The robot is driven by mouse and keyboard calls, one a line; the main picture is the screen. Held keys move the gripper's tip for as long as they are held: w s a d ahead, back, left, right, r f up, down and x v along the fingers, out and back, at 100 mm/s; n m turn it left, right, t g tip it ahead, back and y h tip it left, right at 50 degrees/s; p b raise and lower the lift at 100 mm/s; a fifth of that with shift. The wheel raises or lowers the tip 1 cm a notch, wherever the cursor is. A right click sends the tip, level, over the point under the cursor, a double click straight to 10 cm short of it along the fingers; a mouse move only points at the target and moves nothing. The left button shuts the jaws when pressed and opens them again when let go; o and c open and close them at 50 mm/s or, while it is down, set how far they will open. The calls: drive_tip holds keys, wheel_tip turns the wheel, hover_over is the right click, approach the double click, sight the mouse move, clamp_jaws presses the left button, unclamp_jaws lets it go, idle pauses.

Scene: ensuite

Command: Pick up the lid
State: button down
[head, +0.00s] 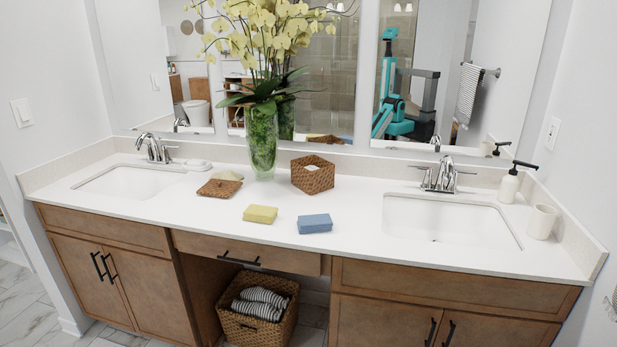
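The lid (219,188) is a flat, square, brown woven piece lying on the white counter, left of the middle. It lies in front of a small pale object and a little left of the glass vase. An open woven box (313,176) of similar brown weave stands to the right of the vase, with something white inside. My gripper is not directly in view. My teal body shows only as a reflection in the mirror, where the gripper cannot be made out.
A tall vase (262,145) of yellow orchids stands behind the lid. A soap dispenser (509,186) and cup (541,221) stand at right.

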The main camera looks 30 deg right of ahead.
idle(0.4)
drive_tip(key=c, duration=1.8)
unclamp_jaws()
drive_tip(key=shift+o, duration=0.2)
drive_tip(key=shift+a, duration=0.1)
